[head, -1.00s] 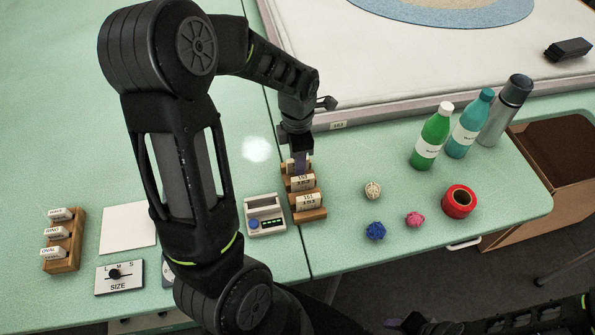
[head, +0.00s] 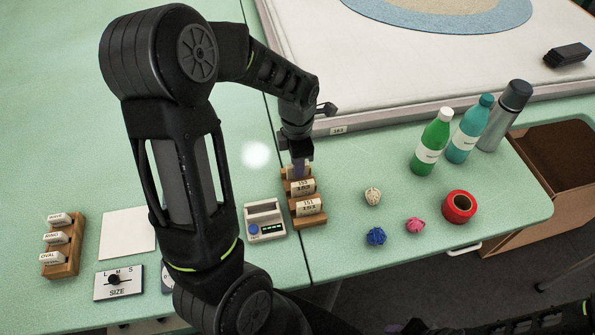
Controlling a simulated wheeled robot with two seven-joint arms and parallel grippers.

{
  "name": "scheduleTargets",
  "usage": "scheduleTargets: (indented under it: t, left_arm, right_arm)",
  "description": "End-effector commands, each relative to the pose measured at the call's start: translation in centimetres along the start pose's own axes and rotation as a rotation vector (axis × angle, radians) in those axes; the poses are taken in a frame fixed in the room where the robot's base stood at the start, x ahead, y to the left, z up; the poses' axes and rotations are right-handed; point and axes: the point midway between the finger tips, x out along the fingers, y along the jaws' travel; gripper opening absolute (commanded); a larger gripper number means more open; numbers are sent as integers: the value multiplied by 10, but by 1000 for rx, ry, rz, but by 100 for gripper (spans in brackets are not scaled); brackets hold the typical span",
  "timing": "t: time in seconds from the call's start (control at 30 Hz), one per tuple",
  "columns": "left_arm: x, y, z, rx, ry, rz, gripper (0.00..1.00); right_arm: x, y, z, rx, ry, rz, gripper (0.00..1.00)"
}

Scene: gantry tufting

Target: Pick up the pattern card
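Several cards stand in two wooden racks, and I cannot tell for sure which is the pattern card. The left rack (head: 72,262) holds cards with words such as ring (head: 57,238) and oval (head: 50,257). The middle rack (head: 312,222) holds numbered cards, with a front card (head: 308,207) and a middle card (head: 302,187) standing in it. My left gripper (head: 299,172) points down at the rear slot of the middle rack. Its fingers hide much of the rear card, and its opening is unclear. My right gripper (head: 402,327) is low at the bottom edge, partly cut off.
A small device (head: 265,220) stands left of the middle rack. A white sheet (head: 127,233) and a size dial (head: 118,283) lie by the left rack. Yarn balls (head: 376,236), red tape (head: 459,207), bottles (head: 431,143) and a flask (head: 505,115) stand to the right.

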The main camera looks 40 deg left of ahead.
Motion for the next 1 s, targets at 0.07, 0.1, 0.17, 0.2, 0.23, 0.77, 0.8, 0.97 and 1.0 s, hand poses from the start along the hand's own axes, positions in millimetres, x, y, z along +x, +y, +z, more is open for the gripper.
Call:
scheduleTargets:
  t: [0.07, 0.1, 0.17, 0.2, 0.23, 0.77, 0.8, 0.97, 1.0]
  left_arm:
    - [0, 0, 0, 0, 0, 0, 4]
    - [0, 0, 0, 0, 0, 0, 1]
    - [0, 0, 0, 0, 0, 0, 0]
    - [0, 0, 0, 0, 0, 0, 0]
    - [0, 0, 0, 0, 0, 0, 0]
    - [-8, 0, 0, 0, 0, 1, 0]
    - [-12, 0, 0, 0, -1, 1, 0]
    - [-40, 0, 0, 0, -2, 2, 0]
    - [-48, 0, 0, 0, -2, 2, 0]
  right_arm:
    - [0, 0, 0, 0, 0, 0, 36]
    - [0, 0, 0, 0, 0, 0, 36]
    - [0, 0, 0, 0, 0, 0, 36]
    - [0, 0, 0, 0, 0, 0, 36]
    - [0, 0, 0, 0, 0, 0, 36]
    - [-5, -2, 0, 1, -1, 1, 36]
    - [-8, -3, 1, 1, -2, 2, 36]
    - [-27, -8, 3, 5, -7, 7, 36]
    - [-32, -10, 4, 6, -8, 9, 36]
